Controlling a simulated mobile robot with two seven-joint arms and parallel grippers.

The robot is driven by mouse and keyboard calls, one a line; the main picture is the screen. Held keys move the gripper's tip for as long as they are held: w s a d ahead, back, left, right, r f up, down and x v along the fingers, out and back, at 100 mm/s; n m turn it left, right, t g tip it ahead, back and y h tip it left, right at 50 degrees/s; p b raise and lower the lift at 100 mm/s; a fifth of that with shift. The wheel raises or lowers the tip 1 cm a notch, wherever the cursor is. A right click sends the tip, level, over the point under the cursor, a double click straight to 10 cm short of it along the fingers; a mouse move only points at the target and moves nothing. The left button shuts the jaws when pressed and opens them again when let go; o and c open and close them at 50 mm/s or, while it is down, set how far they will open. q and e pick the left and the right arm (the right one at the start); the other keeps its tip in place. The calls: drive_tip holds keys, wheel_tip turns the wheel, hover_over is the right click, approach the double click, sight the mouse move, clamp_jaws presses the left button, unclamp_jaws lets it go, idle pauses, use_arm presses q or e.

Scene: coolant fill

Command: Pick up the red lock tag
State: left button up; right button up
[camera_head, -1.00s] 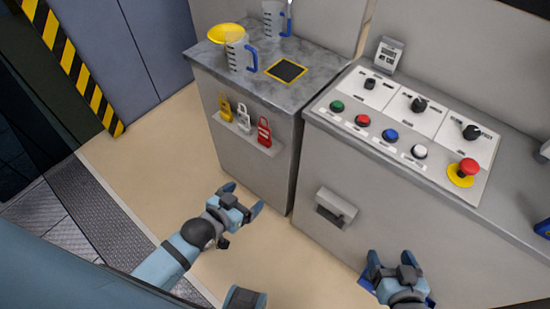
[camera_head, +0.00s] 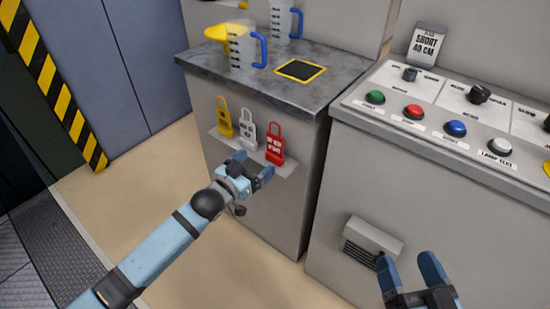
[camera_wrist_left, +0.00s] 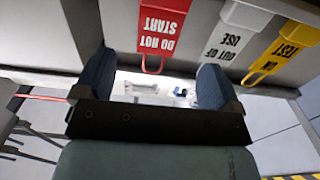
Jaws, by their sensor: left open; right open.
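The red lock tag (camera_head: 275,148) stands at the right end of a small ledge on the front of the grey cabinet, beside a white tag (camera_head: 247,131) and a yellow tag (camera_head: 224,118). My left gripper (camera_head: 253,170) is open just in front of and below the red tag, with nothing between its fingers. In the left wrist view the red tag (camera_wrist_left: 163,25) reads "DO NOT START", upside down, and its shackle reaches toward the gap between the open fingers (camera_wrist_left: 155,85). My right gripper (camera_head: 408,270) is open and empty at the bottom right.
The ledge (camera_head: 286,170) juts from the cabinet front. Measuring jugs (camera_head: 241,50), a yellow funnel-like item (camera_head: 217,33) and a black-yellow square (camera_head: 300,70) are on the cabinet top (camera_head: 200,64).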

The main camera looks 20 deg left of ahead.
sight(274, 148)
use_arm(q)
drive_tip(key=b+x, duration=0.1)
drive_tip(key=x, duration=0.4)
drive_tip(key=shift+w+d, duration=0.1)
drive_tip(key=shift+w, duration=0.25)
drive_tip(key=b+x, duration=0.2)
drive_tip(key=x, duration=0.2)
drive_tip(key=shift+w+d+f, duration=0.15)
drive_tip(key=shift+w+f, duration=0.05)
drive_tip(key=shift+w+d, duration=0.1)
drive_tip(key=shift+w, duration=0.15)
drive_tip(key=shift+r, duration=0.1)
drive_tip(key=c, duration=1)
use_arm(e)
drive_tip(key=shift+a+f+y, duration=0.4)
drive_tip(key=shift+a+f, duration=0.1)
drive_tip(key=shift+f, duration=0.3)
